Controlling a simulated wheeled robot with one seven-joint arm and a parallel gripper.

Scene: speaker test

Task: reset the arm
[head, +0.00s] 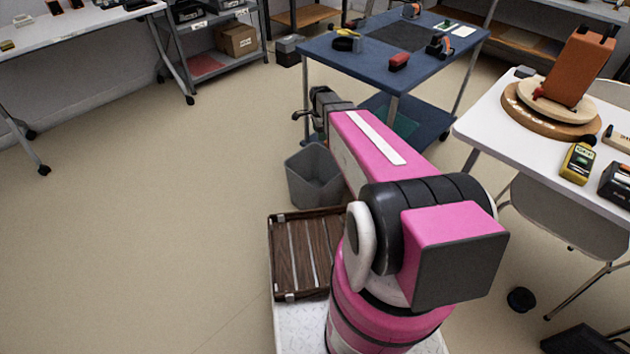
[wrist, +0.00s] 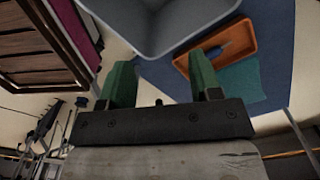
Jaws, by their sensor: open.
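My pink and black arm reaches away from my base toward the blue table in the head view. Its grey wrist end shows above the grey bin (head: 315,178), and the fingers are hard to make out there. In the wrist view my gripper (wrist: 161,82) has two green fingers standing well apart with nothing between them. The grey bin also shows in the wrist view (wrist: 150,22), just beyond the fingers. An orange tray (wrist: 240,72) with a small dark blue item in it lies beyond the right finger, near a teal cloth (wrist: 238,84).
A blue two-level table (head: 440,68) stands close ahead of my arm, with a red block (head: 399,61) on top. A white table (head: 490,115) with a wooden turntable (head: 520,110) is at right. A slatted wooden crate (head: 300,255) sits beside my arm's base. Left floor is clear.

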